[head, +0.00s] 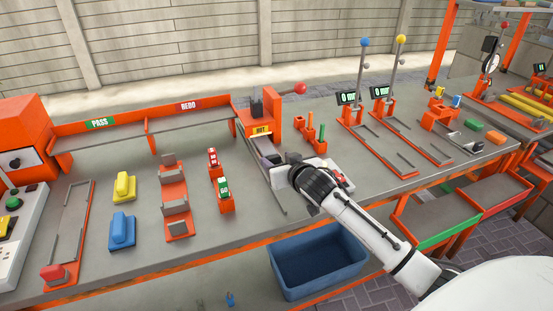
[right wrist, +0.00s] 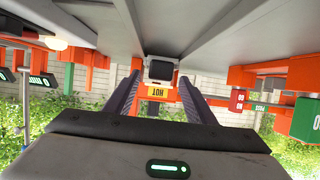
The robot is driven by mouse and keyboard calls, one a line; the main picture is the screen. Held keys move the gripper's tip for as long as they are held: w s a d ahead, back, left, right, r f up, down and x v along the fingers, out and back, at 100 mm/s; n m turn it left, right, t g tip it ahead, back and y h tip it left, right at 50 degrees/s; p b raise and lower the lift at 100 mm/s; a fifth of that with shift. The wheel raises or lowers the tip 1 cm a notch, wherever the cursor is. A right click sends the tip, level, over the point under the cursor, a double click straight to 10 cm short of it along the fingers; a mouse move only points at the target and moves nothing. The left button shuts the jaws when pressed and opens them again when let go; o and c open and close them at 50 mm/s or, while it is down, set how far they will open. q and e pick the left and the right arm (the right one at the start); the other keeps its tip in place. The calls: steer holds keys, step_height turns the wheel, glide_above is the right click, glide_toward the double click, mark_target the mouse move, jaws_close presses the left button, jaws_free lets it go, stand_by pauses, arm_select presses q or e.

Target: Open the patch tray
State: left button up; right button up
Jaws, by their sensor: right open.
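An orange press unit with a yellow HOT sign (head: 260,131) stands near the middle of the bench, with a grey channel (head: 279,203) running from it toward the front edge. I cannot tell for sure which part is the patch tray. My right gripper (head: 279,167) is over this channel, just in front of the sign, and hides part of it. In the right wrist view, which looks upside down, its two fingers (right wrist: 160,88) are apart. A dark block (right wrist: 160,69) shows between them, before the HOT sign (right wrist: 157,92); contact cannot be told. My left gripper is not in view.
The press has a red-knobbed lever (head: 299,88). Left of the channel stand small red and green blocks (head: 223,187) and an orange rack (head: 174,205). A blue bin (head: 318,262) is below the front edge. Tall levers (head: 362,75) rise to the right.

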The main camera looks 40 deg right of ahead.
steer(key=shift+x, duration=0.75)
steer(key=shift+c, duration=0.4)
jaws_close()
